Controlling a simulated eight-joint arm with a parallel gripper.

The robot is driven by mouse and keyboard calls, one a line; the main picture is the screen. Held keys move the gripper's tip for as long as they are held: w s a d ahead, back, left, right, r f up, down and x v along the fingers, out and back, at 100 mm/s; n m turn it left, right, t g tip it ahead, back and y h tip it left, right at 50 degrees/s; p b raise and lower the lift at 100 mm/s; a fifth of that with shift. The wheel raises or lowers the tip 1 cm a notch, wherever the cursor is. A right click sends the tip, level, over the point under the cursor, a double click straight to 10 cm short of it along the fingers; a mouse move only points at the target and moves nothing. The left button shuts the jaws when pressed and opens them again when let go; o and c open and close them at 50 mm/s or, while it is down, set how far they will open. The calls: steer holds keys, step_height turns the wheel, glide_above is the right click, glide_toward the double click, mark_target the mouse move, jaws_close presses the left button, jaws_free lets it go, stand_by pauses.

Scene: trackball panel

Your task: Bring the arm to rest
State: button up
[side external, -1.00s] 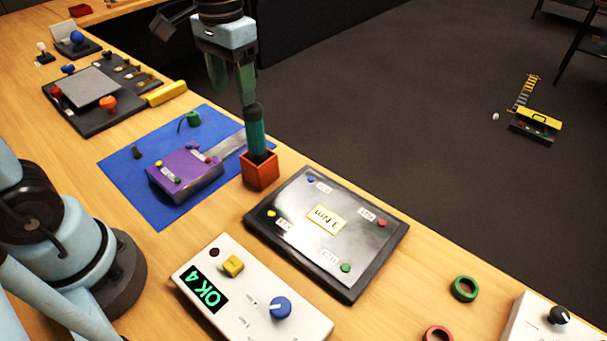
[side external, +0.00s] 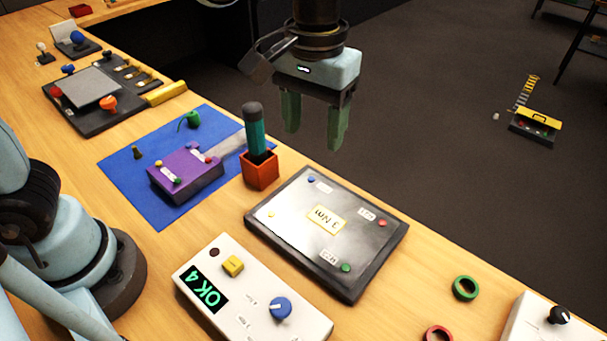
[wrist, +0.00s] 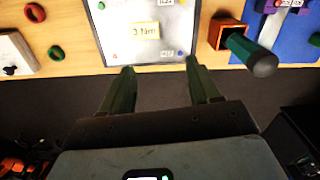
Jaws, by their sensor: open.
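My gripper (side external: 313,128) is open and empty, with its two green fingers pointing down. In the side external view it hangs high, beyond the far edge of the bench and behind the grey plate. In the wrist view the fingers (wrist: 160,88) are spread apart with nothing between them, and dark floor shows below. A green-handled tool (side external: 255,128) with a dark cap stands upright in an orange box (side external: 260,174), apart from my gripper. The tool also shows at the right of the wrist view (wrist: 250,53).
A purple box (side external: 184,174) rests on a blue mat (side external: 164,215). A white control box (side external: 211,263) reads OK 4. Green (side external: 465,288) and red (side external: 438,334) rings lie at lower right. Air around my gripper is clear.

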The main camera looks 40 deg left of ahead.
steer(key=s+d, duration=0.4)
steer(key=d, duration=0.5)
steer(key=shift+n, duration=0.4)
steer(key=shift+f, duration=0.1)
steer(key=shift+c, duration=0.4)
stand_by(0.4)
